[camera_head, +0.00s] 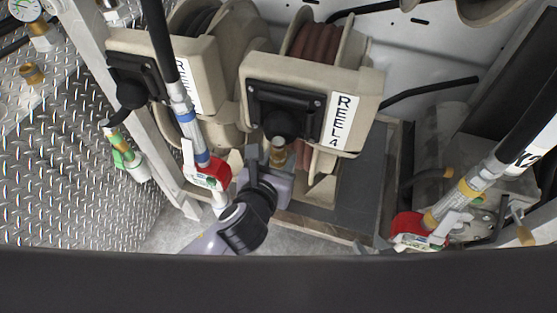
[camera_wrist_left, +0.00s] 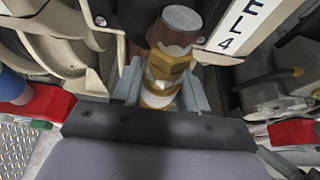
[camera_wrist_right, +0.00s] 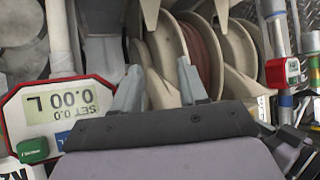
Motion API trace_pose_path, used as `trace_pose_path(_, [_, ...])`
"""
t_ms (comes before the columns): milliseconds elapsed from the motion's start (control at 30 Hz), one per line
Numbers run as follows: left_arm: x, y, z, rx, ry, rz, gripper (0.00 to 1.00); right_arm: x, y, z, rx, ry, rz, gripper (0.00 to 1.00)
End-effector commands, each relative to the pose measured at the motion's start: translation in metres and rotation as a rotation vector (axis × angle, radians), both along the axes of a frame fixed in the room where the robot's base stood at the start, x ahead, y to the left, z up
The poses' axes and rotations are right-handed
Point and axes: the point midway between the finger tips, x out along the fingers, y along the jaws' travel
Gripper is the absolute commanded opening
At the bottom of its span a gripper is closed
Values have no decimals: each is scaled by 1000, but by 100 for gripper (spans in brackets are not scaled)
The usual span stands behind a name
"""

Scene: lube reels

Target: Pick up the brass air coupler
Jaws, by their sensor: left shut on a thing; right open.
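The brass air coupler (camera_head: 278,153) hangs below the black ball stop at the front of the REEL 4 hose reel (camera_head: 312,100). In the left wrist view the brass coupler (camera_wrist_left: 163,68) stands between the fingers of my left gripper (camera_wrist_left: 162,88), with a brownish, grey-topped end beyond them. My left gripper (camera_head: 266,162) is shut on it in the head view, just under the reel. My right gripper (camera_wrist_right: 160,82) is open and empty in the right wrist view, facing a reel with reddish hose. I cannot make it out in the head view.
A red-cased dispensing handle (camera_head: 207,174) hangs close left of my left arm. Another red-cased handle (camera_head: 418,229) is at the lower right. A large meter display (camera_wrist_right: 60,108) is close to the left of my right gripper. A diamond-plate wall (camera_head: 60,150) lines the left.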

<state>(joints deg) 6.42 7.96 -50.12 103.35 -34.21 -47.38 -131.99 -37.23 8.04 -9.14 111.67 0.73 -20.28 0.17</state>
Motion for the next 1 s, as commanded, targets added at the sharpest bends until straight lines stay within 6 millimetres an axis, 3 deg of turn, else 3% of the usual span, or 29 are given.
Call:
trace_pose_path(167, [1, -1, 33, -4, -8, -2, 4, 0, 0, 11, 0, 0, 0, 43])
trace_pose_path(600, [1, -1, 147, -5, -9, -4, 4, 0, 0, 36, 1, 0, -1, 43])
trace_pose_path(800, [1, -1, 180, -3, -7, -2, 4, 0, 0, 41, 1, 0, -1, 43])
trace_pose_path(1000, [0, -1, 193, -4, -6, -1, 4, 0, 0, 43, 1, 0, -1, 43])
